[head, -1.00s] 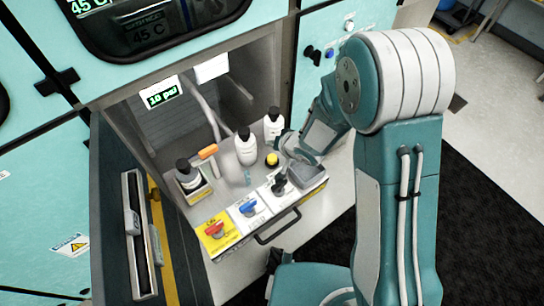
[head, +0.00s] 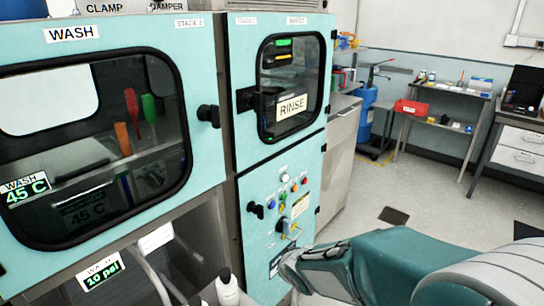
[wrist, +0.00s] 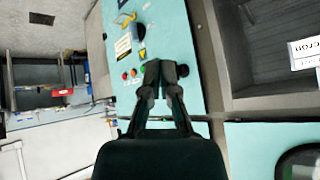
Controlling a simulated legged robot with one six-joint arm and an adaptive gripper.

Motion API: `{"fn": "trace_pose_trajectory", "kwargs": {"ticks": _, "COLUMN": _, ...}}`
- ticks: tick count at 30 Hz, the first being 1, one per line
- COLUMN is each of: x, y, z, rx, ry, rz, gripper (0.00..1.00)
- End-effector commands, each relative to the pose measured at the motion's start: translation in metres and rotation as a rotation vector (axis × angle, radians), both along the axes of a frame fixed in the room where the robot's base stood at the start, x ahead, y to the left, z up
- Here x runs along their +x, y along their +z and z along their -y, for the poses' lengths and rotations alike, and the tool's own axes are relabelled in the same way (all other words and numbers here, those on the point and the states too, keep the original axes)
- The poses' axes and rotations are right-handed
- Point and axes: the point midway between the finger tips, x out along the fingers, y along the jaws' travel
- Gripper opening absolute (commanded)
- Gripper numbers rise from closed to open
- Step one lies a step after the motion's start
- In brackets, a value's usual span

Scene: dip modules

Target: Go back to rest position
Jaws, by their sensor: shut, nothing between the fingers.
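My gripper (wrist: 160,72) is in the middle of the wrist view with its two dark fingers together and nothing between them. Behind it in that view is a teal panel (wrist: 178,30) with coloured buttons and knobs; the gap to it is hard to tell. In the head view my arm comes in from the lower right and is folded low in front of the cabinet. I cannot clearly make out the fingertips there.
The wash cabinet door (head: 60,235) is at left and the rinse door (head: 292,85) in the middle, both shut. A white bottle (head: 228,288) stands low near the cabinet opening. Open floor (head: 420,185) lies to the right, before a shelf table (head: 445,125).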

Motion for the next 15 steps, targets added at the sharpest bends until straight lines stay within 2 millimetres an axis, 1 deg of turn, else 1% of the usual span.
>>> {"fn": "trace_pose_trajectory", "kwargs": {"ticks": 1, "x": -0.006, "y": 0.017, "z": 0.015, "rx": -0.022, "ry": -0.026, "rz": 0.007, "gripper": 0.0}}
{"fn": "trace_pose_trajectory", "kwargs": {"ticks": 5, "x": -0.029, "y": 0.049, "z": 0.05, "rx": -0.084, "ry": -0.083, "rz": -0.01, "gripper": 0.0}}
{"fn": "trace_pose_trajectory", "kwargs": {"ticks": 6, "x": -0.038, "y": 0.058, "z": 0.06, "rx": -0.098, "ry": -0.097, "rz": -0.017, "gripper": 0.0}}
{"fn": "trace_pose_trajectory", "kwargs": {"ticks": 8, "x": -0.052, "y": 0.071, "z": 0.073, "rx": -0.118, "ry": -0.116, "rz": -0.032, "gripper": 0.0}}
{"fn": "trace_pose_trajectory", "kwargs": {"ticks": 11, "x": -0.08, "y": 0.088, "z": 0.092, "rx": -0.143, "ry": -0.142, "rz": -0.061, "gripper": 0.0}}
{"fn": "trace_pose_trajectory", "kwargs": {"ticks": 14, "x": -0.109, "y": 0.104, "z": 0.107, "rx": -0.156, "ry": -0.156, "rz": -0.094, "gripper": 0.0}}
{"fn": "trace_pose_trajectory", "kwargs": {"ticks": 15, "x": -0.122, "y": 0.108, "z": 0.112, "rx": -0.159, "ry": -0.157, "rz": -0.108, "gripper": 0.0}}
